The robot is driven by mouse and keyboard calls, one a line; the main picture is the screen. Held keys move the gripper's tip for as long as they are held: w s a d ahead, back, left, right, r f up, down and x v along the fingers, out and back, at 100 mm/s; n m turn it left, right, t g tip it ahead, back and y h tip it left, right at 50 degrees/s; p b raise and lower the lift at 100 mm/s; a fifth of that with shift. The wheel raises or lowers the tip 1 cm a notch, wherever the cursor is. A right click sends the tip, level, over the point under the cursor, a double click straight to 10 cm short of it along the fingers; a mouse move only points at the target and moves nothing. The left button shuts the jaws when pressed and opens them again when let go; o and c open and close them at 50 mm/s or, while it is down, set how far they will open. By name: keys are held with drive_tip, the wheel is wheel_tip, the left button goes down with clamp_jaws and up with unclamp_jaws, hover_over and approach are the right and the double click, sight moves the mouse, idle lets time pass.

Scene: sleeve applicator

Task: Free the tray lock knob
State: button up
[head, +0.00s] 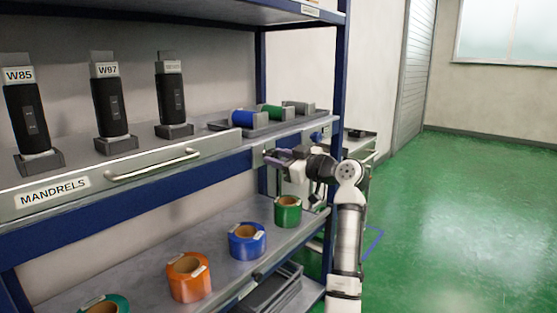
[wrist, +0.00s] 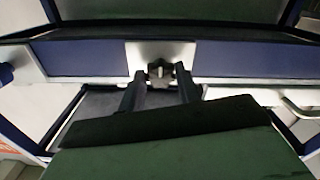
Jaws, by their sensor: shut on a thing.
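The tray lock knob (wrist: 160,70) is small and dark, with a light bar across its face. It sits on a silver plate (wrist: 134,54) on the front beam in the wrist view. My gripper (wrist: 161,78) has its two dark fingers on either side of the knob and is shut on it. The knob is hidden there. The tray holds blue, green and grey rolls.
Several dark mandrels, one marked W97 (head: 108,105), stand left on the shelf above a drawer with a bar handle (head: 153,165). Coloured rolls, including a green one (head: 288,212), stand on the lower shelf. Open green floor (head: 470,220) lies to the right.

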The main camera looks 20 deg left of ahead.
drive_tip(key=o, duration=1)
drive_tip(key=v, duration=1.4)
drive_tip(key=shift+a, duration=0.1)
